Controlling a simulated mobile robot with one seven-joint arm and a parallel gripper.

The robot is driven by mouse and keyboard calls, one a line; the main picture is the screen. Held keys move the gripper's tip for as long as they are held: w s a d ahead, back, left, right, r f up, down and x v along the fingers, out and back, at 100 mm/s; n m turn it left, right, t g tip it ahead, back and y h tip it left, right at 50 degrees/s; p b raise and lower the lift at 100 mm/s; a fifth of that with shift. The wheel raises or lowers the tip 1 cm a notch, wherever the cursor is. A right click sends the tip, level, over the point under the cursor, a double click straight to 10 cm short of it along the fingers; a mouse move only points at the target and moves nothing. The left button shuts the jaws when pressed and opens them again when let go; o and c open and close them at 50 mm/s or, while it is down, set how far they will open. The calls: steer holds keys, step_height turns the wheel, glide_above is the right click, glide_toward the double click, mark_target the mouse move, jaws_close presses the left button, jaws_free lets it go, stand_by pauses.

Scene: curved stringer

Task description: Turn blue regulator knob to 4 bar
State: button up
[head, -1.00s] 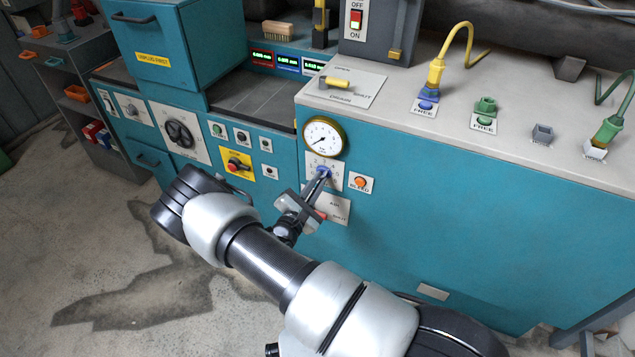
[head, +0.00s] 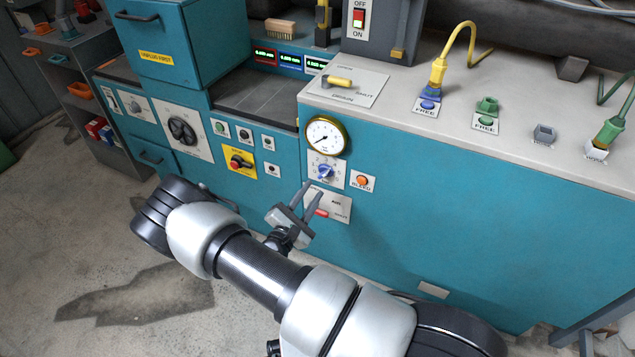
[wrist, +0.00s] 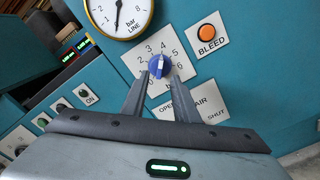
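The blue regulator knob (head: 326,171) sits on a white numbered plate on the teal front panel, below the round gauge. In the wrist view the knob (wrist: 160,66) is seen just beyond my fingertips, with numbers up to 6 around it. A pale mark on it points roughly up, toward the upper numbers near 4; I cannot read the exact setting. The gripper fingers also show in the wrist view (wrist: 159,95).
The brass-rimmed pressure gauge (head: 326,136) is just above the knob. The orange bleed button (head: 362,181) is to its right. The AIR open/shut plate with a red handle (head: 321,212) is just below. The panel farther right is clear.

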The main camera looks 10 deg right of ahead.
steer(key=v, duration=1.1)
steer(key=shift+s+a+p, duration=0.2)
steer(key=shift+s+p, duration=0.1)
steer(key=shift+p, duration=0.15)
steer(key=s+d+r+m+g+y, duration=0.1)
steer(key=s+d+r+m+g, duration=0.4)
steer(key=r, duration=0.4)
steer(key=s+d+r+m+g+y, duration=0.2)
steer(key=s+d+r+m+g, duration=0.25)
steer(key=r, duration=0.45)
steer(key=s+d+r+m+g+y, duration=0.1)
steer(key=s+d+r+m+g, duration=0.1)
steer(key=d+r+m+g, duration=0.45)
steer(key=s+a+r+m+t+y, duration=0.2)
steer(key=s+a+r+t+y, duration=0.15)
steer(key=r, duration=0.35)
steer(key=s+a+r+m+t+y, duration=0.2)
steer(key=s+r+m+t+y, duration=0.15)
steer(key=r, duration=0.35)
step_height(320, 180, up, 19)
steer(key=p, duration=1.9)
steer(key=shift+s+f+n, duration=0.25)
steer(key=shift+n, duration=0.1)
